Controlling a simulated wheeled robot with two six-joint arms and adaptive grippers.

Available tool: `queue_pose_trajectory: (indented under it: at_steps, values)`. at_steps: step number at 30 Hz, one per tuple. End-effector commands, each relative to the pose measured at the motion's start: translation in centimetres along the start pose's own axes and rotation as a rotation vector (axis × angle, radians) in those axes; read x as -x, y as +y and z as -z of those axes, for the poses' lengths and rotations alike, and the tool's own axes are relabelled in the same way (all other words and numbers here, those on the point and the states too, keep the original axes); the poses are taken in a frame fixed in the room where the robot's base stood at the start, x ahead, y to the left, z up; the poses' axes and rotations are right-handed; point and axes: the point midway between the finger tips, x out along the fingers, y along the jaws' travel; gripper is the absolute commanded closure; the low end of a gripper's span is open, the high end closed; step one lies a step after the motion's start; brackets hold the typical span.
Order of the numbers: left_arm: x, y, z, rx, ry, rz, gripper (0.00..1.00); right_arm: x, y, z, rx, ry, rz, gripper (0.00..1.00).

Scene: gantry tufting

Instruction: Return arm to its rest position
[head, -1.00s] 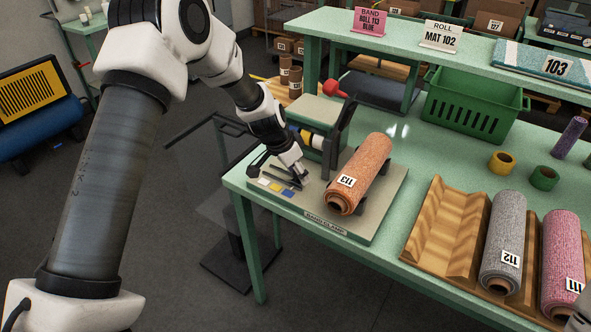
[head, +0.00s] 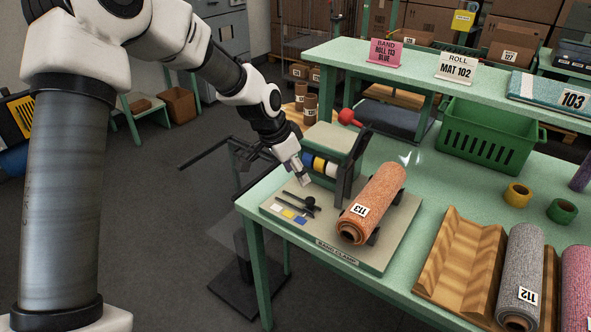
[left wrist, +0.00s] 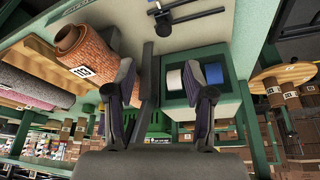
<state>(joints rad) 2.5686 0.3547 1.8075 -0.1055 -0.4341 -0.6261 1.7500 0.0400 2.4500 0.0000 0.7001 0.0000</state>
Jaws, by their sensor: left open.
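My left gripper (head: 304,181) is open and empty, in the air just above the left part of the band clamp (head: 376,256). Its two spread fingers also show in the left wrist view (left wrist: 162,88), with nothing between them. A black lever (head: 309,203) lies on the clamp's base below the gripper, apart from it. The orange-brown roll 113 (head: 378,198) lies in the clamp, right of the gripper; it also shows in the left wrist view (left wrist: 88,50). My right gripper is not in view.
The clamp's upright black arm with a red knob (head: 349,117) stands close right of the gripper. A green basket (head: 490,135) and wooden cradle (head: 455,255) with roll 112 (head: 522,270) are farther right. Open floor (head: 165,210) lies left of the bench.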

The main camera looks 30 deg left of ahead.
Motion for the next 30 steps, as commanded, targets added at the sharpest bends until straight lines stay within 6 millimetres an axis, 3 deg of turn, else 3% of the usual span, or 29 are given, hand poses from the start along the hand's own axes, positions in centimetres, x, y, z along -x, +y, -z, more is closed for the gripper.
queue_pose_trajectory:
  at_steps: [10,14,17,21,24,27,30]
  values:
    - [-0.2,0.0,-0.1,0.000,-0.004,-0.002,0.47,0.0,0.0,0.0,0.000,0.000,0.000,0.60]
    - [-3.6,0.7,-2.3,0.002,-0.078,-0.028,0.47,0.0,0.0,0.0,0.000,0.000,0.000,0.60]
    - [-8.7,3.1,-6.9,-0.008,-0.217,-0.080,0.47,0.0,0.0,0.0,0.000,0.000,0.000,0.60]
    - [-15.1,8.9,-16.4,-0.018,-0.435,-0.172,0.47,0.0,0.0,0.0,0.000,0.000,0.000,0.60]
    - [-18.2,13.4,-23.5,0.013,-0.548,-0.200,0.47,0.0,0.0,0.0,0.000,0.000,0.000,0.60]
    - [-19.8,17.7,-30.3,0.069,-0.630,-0.194,0.47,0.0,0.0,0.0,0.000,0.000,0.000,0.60]
    - [-19.6,21.9,-36.8,0.164,-0.676,-0.146,0.47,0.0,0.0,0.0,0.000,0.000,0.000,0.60]
